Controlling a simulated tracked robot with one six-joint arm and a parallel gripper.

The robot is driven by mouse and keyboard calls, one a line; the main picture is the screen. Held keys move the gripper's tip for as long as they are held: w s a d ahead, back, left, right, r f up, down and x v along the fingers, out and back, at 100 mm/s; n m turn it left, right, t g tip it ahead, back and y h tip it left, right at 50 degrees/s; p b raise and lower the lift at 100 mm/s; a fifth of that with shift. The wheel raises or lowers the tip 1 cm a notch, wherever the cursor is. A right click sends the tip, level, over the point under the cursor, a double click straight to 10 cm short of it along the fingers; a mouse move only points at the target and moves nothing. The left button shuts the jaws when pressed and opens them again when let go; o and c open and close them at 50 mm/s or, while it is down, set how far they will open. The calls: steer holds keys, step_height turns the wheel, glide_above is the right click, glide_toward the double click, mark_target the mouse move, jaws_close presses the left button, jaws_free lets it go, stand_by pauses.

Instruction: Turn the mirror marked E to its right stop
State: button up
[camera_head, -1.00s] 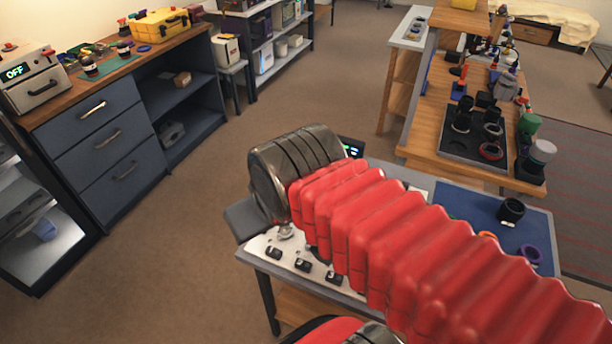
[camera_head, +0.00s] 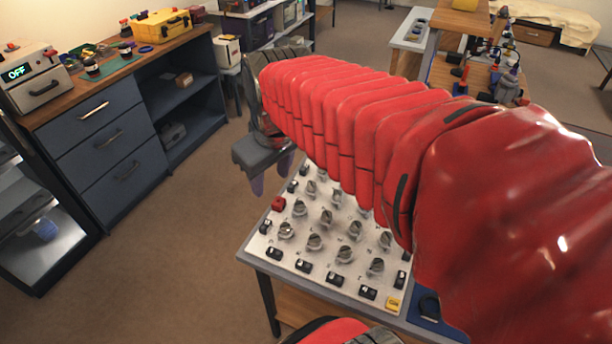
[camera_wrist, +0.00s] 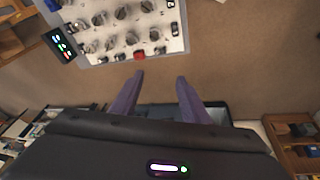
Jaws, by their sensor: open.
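The panel also shows at the top of the wrist view (camera_wrist: 172,45). The tag letters are too small to read surely, so I cannot tell which mirror is E. My gripper (camera_head: 271,178) hangs past the panel's far left edge, apart from the knobs. In the wrist view its two purple fingers (camera_wrist: 160,78) are spread, with nothing between them. My arm hides the panel's far right part.
A small black display (camera_wrist: 62,45) stands beside the panel in the wrist view. Open floor (camera_head: 190,230) lies left of the bench.

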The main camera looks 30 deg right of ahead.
steer(key=w+d+f+n+g, duration=0.2)
steer(key=w+d+f, duration=0.1)
steer(key=w+d, duration=0.55)
steer(key=n+g, duration=0.2)
glide_above(313, 185)
step_height(313, 185, down, 7)
steer(key=shift+d+y, duration=0.1)
steer(key=shift+y, duration=0.2)
step_height(313, 185, down, 14)
steer(key=shift+r, duration=0.15)
steer(key=shift+c, duration=0.3)
